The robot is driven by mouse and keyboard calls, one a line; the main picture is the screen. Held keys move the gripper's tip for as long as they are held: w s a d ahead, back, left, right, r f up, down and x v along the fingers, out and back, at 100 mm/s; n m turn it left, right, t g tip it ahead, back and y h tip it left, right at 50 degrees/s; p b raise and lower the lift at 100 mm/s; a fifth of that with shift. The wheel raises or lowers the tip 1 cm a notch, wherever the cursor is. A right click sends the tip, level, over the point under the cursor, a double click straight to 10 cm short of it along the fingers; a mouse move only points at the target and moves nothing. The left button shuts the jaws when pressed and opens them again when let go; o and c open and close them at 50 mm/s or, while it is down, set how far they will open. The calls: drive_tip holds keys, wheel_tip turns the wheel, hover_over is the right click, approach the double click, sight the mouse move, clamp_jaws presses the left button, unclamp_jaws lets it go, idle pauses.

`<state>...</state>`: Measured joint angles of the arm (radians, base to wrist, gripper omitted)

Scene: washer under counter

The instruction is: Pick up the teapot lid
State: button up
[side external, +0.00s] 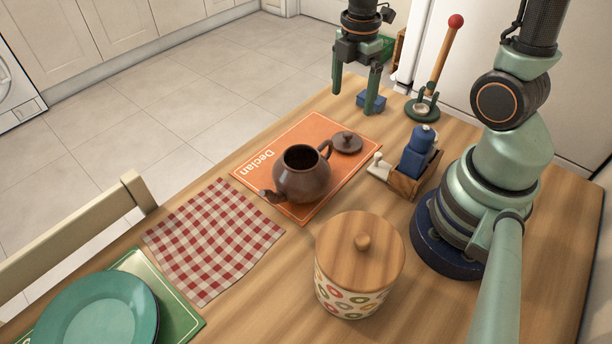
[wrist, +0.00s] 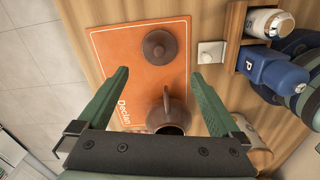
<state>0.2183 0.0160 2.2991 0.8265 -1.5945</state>
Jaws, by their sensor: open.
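The teapot lid (side external: 347,142) is a small dark brown disc with a knob. It lies on the orange placemat (side external: 280,205), next to the brown teapot (side external: 302,177), which stands uncovered. My gripper (side external: 355,88) is open and empty, raised above the far side of the table. Its two green fingers (wrist: 160,76) are wide apart in the wrist view.
A wooden caddy (side external: 408,180) with a blue grinder (side external: 418,150) stands right of the lid, with a small white object (side external: 376,165) beside it. A patterned canister (side external: 358,265) stands in front. A checked cloth (side external: 213,235) lies left.

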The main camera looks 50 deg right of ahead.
hover_over(348, 133)
drive_tip(key=f, duration=0.5)
drive_tip(key=shift+s+a+f, duration=0.1)
drive_tip(key=shift+a+f, duration=0.1)
drive_tip(key=shift+f, duration=0.2)
drive_tip(key=shift+d+f, duration=0.2)
drive_tip(key=shift+f, duration=2.6)
drive_tip(key=c, duration=1)
drive_tip(key=shift+c, duration=0.2)
drive_tip(key=shift+r, duration=0.1)
